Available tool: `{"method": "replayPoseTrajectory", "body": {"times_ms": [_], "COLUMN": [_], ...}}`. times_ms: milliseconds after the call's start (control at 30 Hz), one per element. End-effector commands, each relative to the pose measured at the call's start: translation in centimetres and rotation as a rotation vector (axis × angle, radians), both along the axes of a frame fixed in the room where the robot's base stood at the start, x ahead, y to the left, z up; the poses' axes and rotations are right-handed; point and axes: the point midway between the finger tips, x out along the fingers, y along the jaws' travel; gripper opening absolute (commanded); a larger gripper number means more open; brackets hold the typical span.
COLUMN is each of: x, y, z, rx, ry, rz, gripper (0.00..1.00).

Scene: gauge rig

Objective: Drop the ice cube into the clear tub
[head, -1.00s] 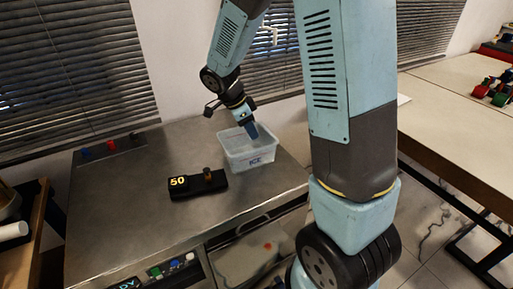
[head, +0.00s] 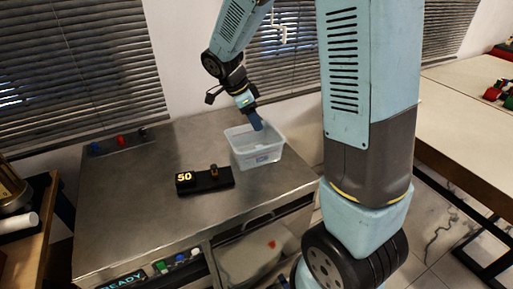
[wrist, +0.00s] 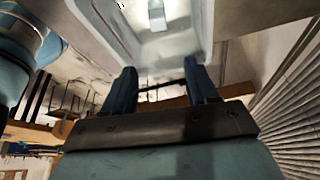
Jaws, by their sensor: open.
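The wrist view also shows the tub's pale inside and rim (wrist: 206,30). A small pale block, which looks like the ice cube (wrist: 157,16), lies inside the tub, apart from the fingers. I cannot make out the cube in the head view.
A black block with a yellow "50" display (head: 184,178) and an upright knob (head: 214,172) sits left of the tub. A strip with small coloured knobs (head: 121,142) lies at the back left. A "READY" sign (head: 122,279) shows at the front. The table's left middle is clear.

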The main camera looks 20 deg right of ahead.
Motion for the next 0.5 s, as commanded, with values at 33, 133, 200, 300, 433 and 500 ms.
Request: {"method": "replayPoseTrajectory", "body": {"times_ms": [33, 133, 200, 300, 433, 500], "x": [0.1, 0.2, 0.2, 0.3, 0.3, 0.4], "y": [0.4, 1.2, 1.8, 2.5, 3.1, 3.4], "z": [1.0, 2.9, 4.2, 5.8, 7.4, 8.1], "rx": [0.001, 0.002, 0.002, 0.001, 0.001, 0.001], "ry": [-0.005, -0.004, -0.005, -0.004, -0.001, -0.002], "rz": [0.002, 0.002, 0.002, 0.002, 0.000, 0.001], "gripper": [0.58, 0.58, 0.58, 0.58, 0.58, 0.58]}}
